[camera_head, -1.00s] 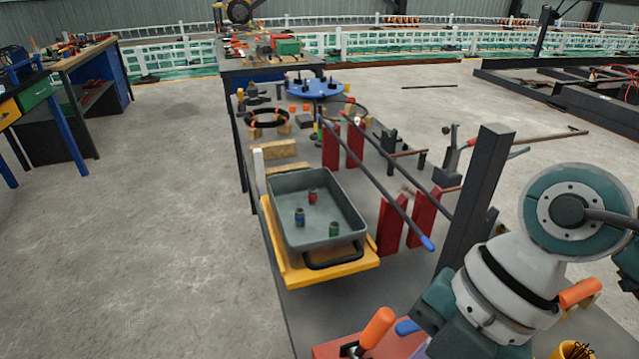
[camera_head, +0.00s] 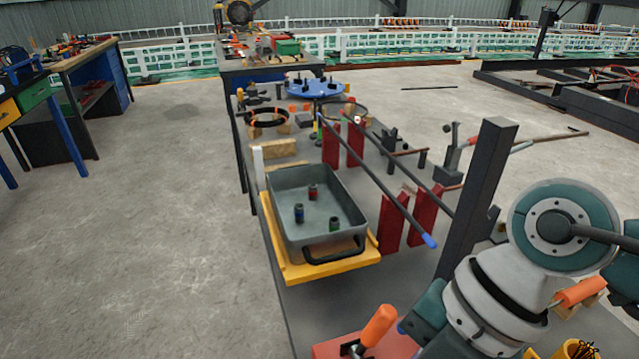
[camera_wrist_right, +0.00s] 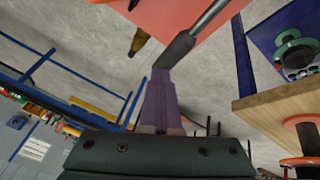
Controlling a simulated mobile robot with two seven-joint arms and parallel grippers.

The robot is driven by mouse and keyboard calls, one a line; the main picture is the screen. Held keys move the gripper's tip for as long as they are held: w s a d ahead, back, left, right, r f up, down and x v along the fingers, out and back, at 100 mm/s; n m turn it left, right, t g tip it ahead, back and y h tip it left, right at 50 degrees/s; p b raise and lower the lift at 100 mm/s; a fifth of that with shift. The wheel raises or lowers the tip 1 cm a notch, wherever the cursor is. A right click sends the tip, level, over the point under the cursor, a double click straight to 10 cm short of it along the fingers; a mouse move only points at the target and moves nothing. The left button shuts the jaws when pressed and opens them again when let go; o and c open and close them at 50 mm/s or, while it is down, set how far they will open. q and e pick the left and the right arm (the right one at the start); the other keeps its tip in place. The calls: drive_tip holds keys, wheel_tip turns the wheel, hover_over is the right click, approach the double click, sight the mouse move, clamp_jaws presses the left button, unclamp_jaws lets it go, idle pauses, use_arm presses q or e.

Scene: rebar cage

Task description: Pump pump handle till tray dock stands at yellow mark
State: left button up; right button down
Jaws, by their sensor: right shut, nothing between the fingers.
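The tray dock (camera_head: 328,268) is a yellow platform carrying a grey tray (camera_head: 352,205) with several small cans inside. A white upright strip (camera_head: 258,168) stands at its far left corner; I cannot make out a yellow mark on it. A red base (camera_head: 335,348) with an orange-gripped lever (camera_head: 378,326) is at the bottom edge. In the right wrist view, my right gripper (camera_wrist_right: 162,80) is shut and empty, its purple fingertips beside or touching the end of a dark bar (camera_wrist_right: 182,46), perhaps the pump handle. In the head view my right arm hides this spot. My left gripper is not in view.
Two long rods (camera_head: 385,190), one blue-tipped, rest on red uprights (camera_head: 391,224) right of the tray. A dark square post (camera_head: 480,190) stands close to my right arm. A blue disc (camera_head: 318,88) is farther back. The floor on the left is clear.

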drive_tip(key=shift+f, duration=0.4)
drive_tip(key=shift+a+f+b, duration=0.15)
drive_tip(key=shift+f+b, duration=0.45)
drive_tip(key=shift+f, duration=0.15)
drive_tip(key=shift+r, duration=0.15)
drive_tip(key=p+v, duration=0.5)
drive_tip(key=a+p+v, duration=0.1)
drive_tip(key=p+v, duration=0.1)
drive_tip(key=v, duration=0.1)
drive_tip(key=shift+s+d+r+p, duration=0.1)
drive_tip(key=shift+s+r+p, duration=0.1)
drive_tip(key=shift+r+p, duration=0.2)
drive_tip(key=shift+f, duration=0.1)
